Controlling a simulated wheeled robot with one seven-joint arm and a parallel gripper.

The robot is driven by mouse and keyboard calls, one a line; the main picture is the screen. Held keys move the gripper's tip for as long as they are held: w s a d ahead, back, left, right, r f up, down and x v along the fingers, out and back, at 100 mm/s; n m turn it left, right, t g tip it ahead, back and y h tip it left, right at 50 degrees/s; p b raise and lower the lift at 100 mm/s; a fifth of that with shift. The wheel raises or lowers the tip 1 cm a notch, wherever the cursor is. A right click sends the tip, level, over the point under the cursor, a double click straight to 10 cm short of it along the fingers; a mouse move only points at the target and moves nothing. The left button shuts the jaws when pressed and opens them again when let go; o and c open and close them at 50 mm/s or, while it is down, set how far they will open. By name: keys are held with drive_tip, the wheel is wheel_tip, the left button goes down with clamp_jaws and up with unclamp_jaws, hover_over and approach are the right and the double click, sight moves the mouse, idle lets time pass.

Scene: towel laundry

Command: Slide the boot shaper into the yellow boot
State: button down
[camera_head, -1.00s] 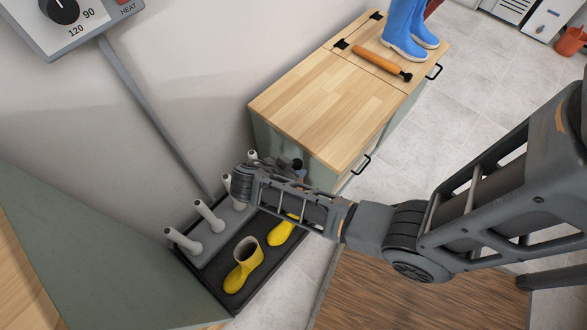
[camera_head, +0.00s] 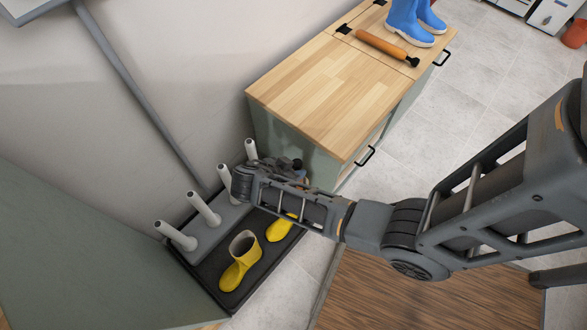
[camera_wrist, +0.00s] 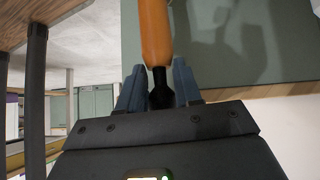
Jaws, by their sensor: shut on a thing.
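My gripper (camera_wrist: 157,70) is shut on the black neck of an orange boot shaper (camera_wrist: 155,35), seen in the wrist view between the two blue-grey fingers. The shaper's far end runs out of that picture. In the head view my arm hides the gripper and the held shaper. A yellow boot (camera_head: 240,262) stands in a black tray on the floor, its open top showing. A second yellow boot (camera_head: 280,230) is beside it, partly hidden by my arm. My wrist is above the tray's far end, apart from the nearer boot.
Several white pegs (camera_head: 206,209) rise from a grey base along the wall side of the black tray (camera_head: 222,299). A wood-topped cabinet (camera_head: 320,95) holds another orange shaper with a black end (camera_head: 382,45) and blue boots (camera_head: 405,20). A green panel (camera_head: 75,240) is at left.

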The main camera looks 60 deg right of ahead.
drive_tip(key=shift+f+b, duration=2.15)
drive_tip(key=shift+f, duration=0.4)
drive_tip(key=c, duration=0.7)
unclamp_jaws()
drive_tip(key=p+v, duration=0.1)
drive_tip(key=v, duration=0.6)
drive_tip(key=shift+a+r+p, duration=0.25)
drive_tip(key=shift+r+p, duration=0.05)
drive_tip(key=shift+r, duration=0.05)
drive_tip(key=shift+w, duration=0.1)
